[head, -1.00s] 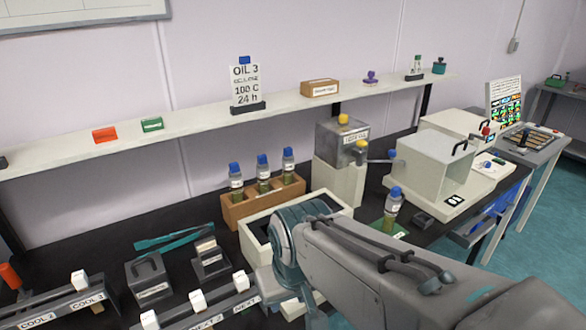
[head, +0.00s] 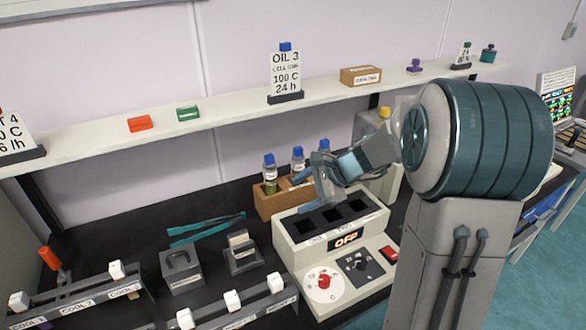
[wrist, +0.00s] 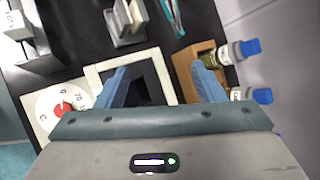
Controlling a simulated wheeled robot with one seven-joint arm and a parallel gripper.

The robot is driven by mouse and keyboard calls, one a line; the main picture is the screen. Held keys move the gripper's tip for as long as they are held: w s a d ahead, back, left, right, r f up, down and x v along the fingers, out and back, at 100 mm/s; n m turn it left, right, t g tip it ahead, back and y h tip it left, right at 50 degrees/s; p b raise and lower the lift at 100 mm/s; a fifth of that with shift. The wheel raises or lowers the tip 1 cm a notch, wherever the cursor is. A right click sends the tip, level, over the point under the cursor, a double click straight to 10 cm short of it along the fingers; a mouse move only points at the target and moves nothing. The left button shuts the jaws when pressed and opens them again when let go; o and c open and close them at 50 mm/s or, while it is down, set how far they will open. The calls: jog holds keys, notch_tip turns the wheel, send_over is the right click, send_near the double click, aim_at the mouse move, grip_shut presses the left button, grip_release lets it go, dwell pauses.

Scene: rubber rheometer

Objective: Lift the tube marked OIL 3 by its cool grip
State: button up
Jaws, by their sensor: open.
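Three blue-capped tubes (head: 270,174) stand in a wooden rack (head: 275,205) at the back of the bench. Their labels are too small to read, so I cannot tell which is OIL 3. In the wrist view, two tubes (wrist: 232,52) show at the right, with blue caps (wrist: 251,47). My gripper (head: 314,176) is open and empty, above the back of the white heater block and beside the rack, partly covering the rightmost tube. In the wrist view my gripper (wrist: 162,82) has its fingers apart over the block and the rack's edge.
The white block (head: 290,242) has dark openings, a red knob (head: 323,281) and an "OFP"-like display. A sign (head: 285,75) reading OIL 3, 100 C, 24 h stands on the shelf. Teal tongs (head: 205,229) lie left of the rack. Labelled racks (head: 80,295) occupy the front left.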

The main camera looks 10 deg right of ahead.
jog(key=w+d+f+m+t+y+p, duration=0.1)
jog(key=w+d+m+t, duration=0.1)
jog(key=w+d+m, duration=0.4)
jog(key=m+t+p, duration=0.1)
jog(key=m+t, duration=0.3)
jog(key=m, duration=0.2)
send_near(303, 163)
jog(key=p+x, duration=0.1)
jog(key=x, duration=0.2)
jog(key=p+x, duration=0.1)
jog(key=x, duration=0.3)
jog(key=shift+a+f, duration=0.1)
jog(key=shift+f, duration=0.2)
jog(key=p+x, duration=0.2)
jog(key=x, duration=0.2)
jog(key=shift+w+a+r+p, duration=0.15)
jog(key=shift+w+a+p, duration=0.1)
jog(key=shift+p, duration=0.15)
jog(key=shift+w+a+f, duration=0.15)
jog(key=shift+w+f, duration=0.05)
grip_shut()
